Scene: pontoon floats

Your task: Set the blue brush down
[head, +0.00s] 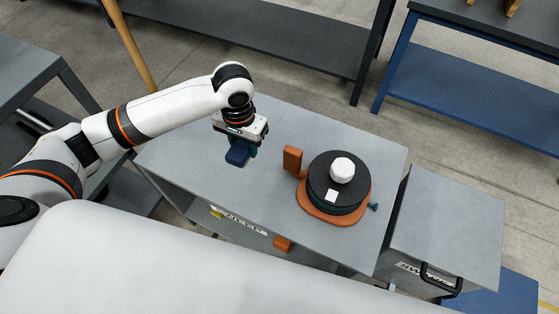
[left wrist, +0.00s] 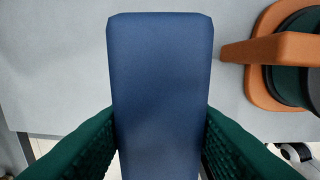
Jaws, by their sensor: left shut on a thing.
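The blue brush (head: 238,153) is in my left gripper (head: 241,145), over the left part of the grey table (head: 185,158). In the left wrist view the brush (left wrist: 160,75) fills the middle, upright in the picture, with the two green fingers (left wrist: 158,145) pressed against its sides. The gripper is shut on it. Whether the brush touches the table top cannot be told. Its underside is hidden. My right gripper is not in view.
Right of the brush stands an orange base (head: 309,205) with an upright orange block (head: 292,159) and a black round stack (head: 325,188) topped by a white knob (head: 342,170). A grey cabinet (head: 450,215) stands at right. Table top around the brush is clear.

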